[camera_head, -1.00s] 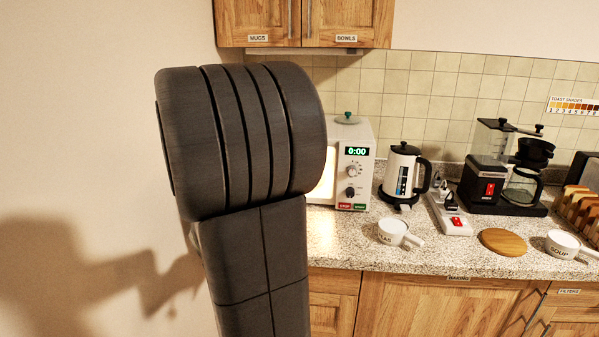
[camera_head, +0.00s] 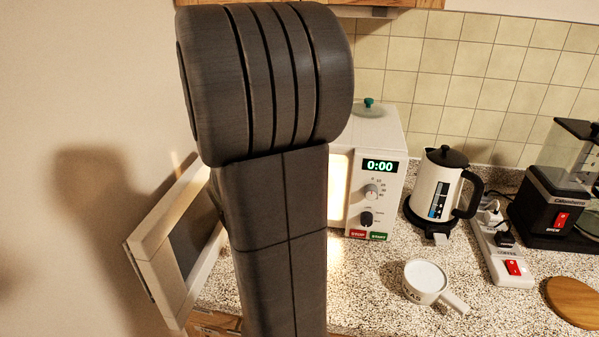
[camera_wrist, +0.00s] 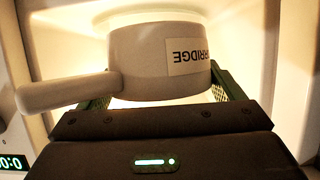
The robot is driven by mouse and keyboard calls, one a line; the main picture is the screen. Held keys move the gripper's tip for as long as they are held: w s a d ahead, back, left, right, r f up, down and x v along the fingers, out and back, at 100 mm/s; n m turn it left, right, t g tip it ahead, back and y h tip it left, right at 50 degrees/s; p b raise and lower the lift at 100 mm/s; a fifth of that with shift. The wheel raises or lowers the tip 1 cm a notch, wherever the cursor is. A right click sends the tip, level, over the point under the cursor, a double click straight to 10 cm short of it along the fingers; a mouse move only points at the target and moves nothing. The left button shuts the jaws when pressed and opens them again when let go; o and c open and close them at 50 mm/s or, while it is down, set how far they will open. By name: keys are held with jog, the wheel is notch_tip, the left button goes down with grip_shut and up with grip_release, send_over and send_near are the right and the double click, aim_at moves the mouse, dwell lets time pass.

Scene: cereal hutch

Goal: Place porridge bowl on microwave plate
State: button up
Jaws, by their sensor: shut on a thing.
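The porridge bowl (camera_wrist: 150,62) is a white handled bowl with an upside-down label reading "RRIDGE" in the wrist view. My gripper (camera_wrist: 162,84) is shut on it, with a green mesh finger at each side. The handle sticks out to the left. The bowl is at or inside the lit cavity of the microwave (camera_head: 392,143). A pale, glassy disc edge (camera_wrist: 150,16), seemingly the microwave plate, shows past the bowl at the top of the wrist view. I cannot tell whether they touch. My arm hides bowl, plate and gripper in the head view.
The microwave door (camera_head: 150,240) stands open at the left. The microwave reads 0:00. To the right are a kettle (camera_head: 437,190), a white handled bowl (camera_head: 425,277), a power strip (camera_head: 505,255), a coffee machine (camera_head: 555,195) and a wooden disc (camera_head: 575,300).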

jog(key=w+d, duration=0.1)
jog(key=w, duration=0.4)
jog(key=w+d+p, duration=0.1)
jog(key=w, duration=0.5)
jog(key=w+d, duration=0.1)
jog(key=w, duration=0.5)
jog(key=shift+d+r, duration=0.1)
jog(key=shift+d, duration=0.15)
notch_tip(320, 180, down, 4)
jog(key=shift+w+r+b, duration=0.1)
jog(key=shift+w+b, duration=0.05)
jog(key=shift+b, duration=0.8)
jog(key=shift+r, duration=0.1)
jog(key=o, duration=1.1)
jog(key=shift+s+a+r, duration=0.1)
jog(key=shift+s, duration=0.2)
jog(key=p+v, duration=0.1)
jog(key=v, duration=1)
jog(key=shift+s, duration=0.2)
